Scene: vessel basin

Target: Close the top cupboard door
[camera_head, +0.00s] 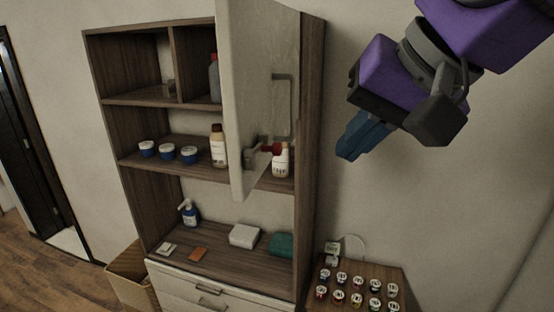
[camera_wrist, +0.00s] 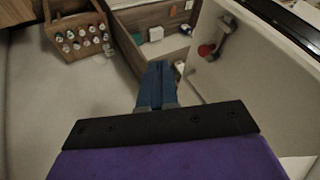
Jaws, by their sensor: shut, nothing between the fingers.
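The top cupboard door (camera_head: 252,85) is a pale panel that stands open, swung out from the right side of the wooden cupboard (camera_head: 309,130). My gripper (camera_head: 348,150) has blue fingers, which are shut and empty. It hangs in the air to the right of the door and cupboard, apart from both. The wrist view shows the fingers (camera_wrist: 158,75) left of the door.
A small wooden stand (camera_head: 386,272) with several little bottles is at the lower right. A drawer (camera_head: 215,292) is below. The wall space right of the cupboard is clear.

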